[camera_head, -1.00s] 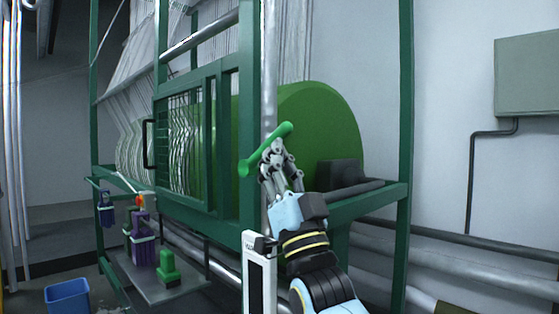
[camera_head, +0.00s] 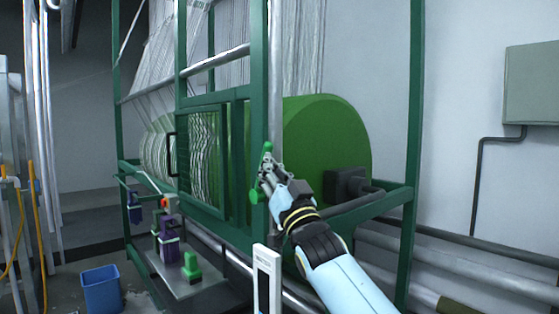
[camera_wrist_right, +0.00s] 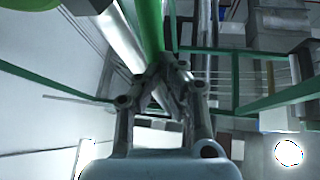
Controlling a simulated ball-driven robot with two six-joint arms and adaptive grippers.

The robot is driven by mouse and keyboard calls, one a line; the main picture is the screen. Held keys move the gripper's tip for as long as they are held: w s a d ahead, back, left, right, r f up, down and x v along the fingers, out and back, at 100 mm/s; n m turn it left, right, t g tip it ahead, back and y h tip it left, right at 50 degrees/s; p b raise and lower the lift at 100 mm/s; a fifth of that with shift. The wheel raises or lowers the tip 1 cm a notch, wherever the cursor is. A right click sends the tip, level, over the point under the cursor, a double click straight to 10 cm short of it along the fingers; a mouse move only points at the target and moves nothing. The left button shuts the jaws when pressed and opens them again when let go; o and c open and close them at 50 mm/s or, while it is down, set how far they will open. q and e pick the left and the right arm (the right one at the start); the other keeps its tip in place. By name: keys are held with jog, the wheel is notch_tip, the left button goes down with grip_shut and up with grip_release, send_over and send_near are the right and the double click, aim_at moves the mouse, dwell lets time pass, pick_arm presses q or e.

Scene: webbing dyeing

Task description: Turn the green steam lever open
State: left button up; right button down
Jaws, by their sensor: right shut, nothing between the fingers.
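The green steam lever (camera_head: 255,195) is a short bar with rounded ends, mounted beside the vertical metal pipe at the front of the green frame. It stands steeply, its top end leaning slightly right. My right gripper (camera_head: 265,165) is shut and empty, with its fingers against or very close to the lever; contact is hard to tell. The fingers cover the lever's middle. In the right wrist view a green bar (camera_wrist_right: 150,25), apparently the lever, runs down to the fingertips (camera_wrist_right: 165,65). My left gripper is out of view.
A large green drum (camera_head: 325,140) sits behind the green frame (camera_head: 412,120). A dark block (camera_head: 345,185) and shaft lie right of the gripper. A blue bin (camera_head: 101,290) stands on the floor at lower left. Pipes run along the wall at right.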

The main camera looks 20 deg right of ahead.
aim_at(262, 158)
jog(key=x, duration=0.3)
jog(key=shift+w+a+r, duration=0.1)
jog(key=shift+a+r, duration=0.05)
jog(key=shift+a, duration=0.25)
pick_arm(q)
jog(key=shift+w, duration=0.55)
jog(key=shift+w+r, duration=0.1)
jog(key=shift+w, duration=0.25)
